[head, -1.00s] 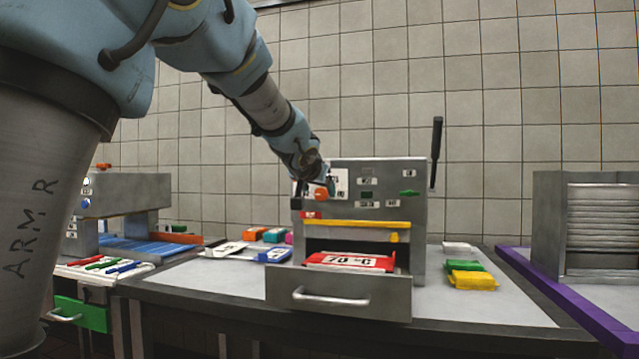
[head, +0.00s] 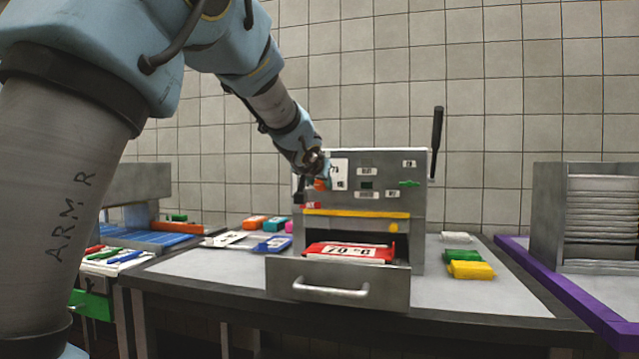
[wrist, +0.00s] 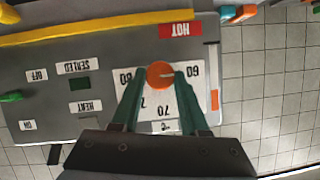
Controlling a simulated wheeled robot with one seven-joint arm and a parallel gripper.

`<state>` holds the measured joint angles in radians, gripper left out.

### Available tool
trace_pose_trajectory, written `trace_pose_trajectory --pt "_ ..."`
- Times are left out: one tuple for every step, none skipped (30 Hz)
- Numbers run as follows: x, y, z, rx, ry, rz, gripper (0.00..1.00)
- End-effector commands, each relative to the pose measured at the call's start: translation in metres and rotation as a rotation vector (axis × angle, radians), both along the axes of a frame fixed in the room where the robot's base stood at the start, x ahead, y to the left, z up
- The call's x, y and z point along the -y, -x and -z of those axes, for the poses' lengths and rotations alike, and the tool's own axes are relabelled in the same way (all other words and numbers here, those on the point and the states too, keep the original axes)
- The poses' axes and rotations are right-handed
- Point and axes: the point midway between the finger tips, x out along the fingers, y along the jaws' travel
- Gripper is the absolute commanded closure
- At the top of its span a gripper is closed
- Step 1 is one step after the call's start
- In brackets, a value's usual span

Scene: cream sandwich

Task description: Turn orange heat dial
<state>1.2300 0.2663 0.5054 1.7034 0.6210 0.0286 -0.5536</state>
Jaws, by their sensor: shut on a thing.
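The orange heat dial (wrist: 160,75) sits on a white scale plate (wrist: 156,112) marked 60, 70 and 80 on the front of the grey machine (head: 464,200). My gripper (wrist: 160,78) has its two green fingers on either side of the dial and is shut on it. In the head view my gripper (head: 322,180) reaches the upper left of the machine's front and partly hides the dial. A light line on the dial shows in the wrist view.
The machine's drawer (head: 335,289) stands out in front with a red 70 °C plate (head: 350,251) above it. A black lever (head: 437,140) rises at its right. Yellow (head: 470,270) and green (head: 460,254) packs lie right of the machine.

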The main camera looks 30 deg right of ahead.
Motion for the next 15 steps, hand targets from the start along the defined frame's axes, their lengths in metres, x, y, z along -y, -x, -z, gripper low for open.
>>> trace_pose_trajectory --pt "0.0 0.0002 0.0001 0.0 0.0 0.0 0.79" --pt "0.0 0.0002 0.0001 0.0 0.0 0.0 0.82" --pt "0.0 0.0001 0.0 0.0 0.0 0.0 0.86" --pt "0.0 0.0002 0.0001 0.0 0.0 0.0 0.9" --pt "0.0 0.0002 0.0001 0.0 0.0 0.0 0.93" --pt "0.0 0.0002 0.0001 0.0 0.0 0.0 0.98" --pt "0.0 0.0002 0.0001 0.0 0.0 0.0 1.0" --pt "0.0 0.0002 0.0001 0.0 0.0 0.0 1.0" --pt "0.0 0.0002 0.0001 0.0 0.0 0.0 1.0" --pt "0.0 0.0002 0.0001 0.0 0.0 0.0 1.0" --pt "0.0 0.0002 0.0001 0.0 0.0 0.0 1.0" --pt "0.0 0.0002 0.0003 0.001 -0.001 0.0 1.0" --pt "0.0001 0.0002 0.0005 0.002 -0.002 0.0 1.0" --pt "0.0001 0.0002 0.0009 0.002 -0.002 0.0 1.0" --pt "0.0002 0.0003 0.0014 0.005 -0.006 0.0 1.0"
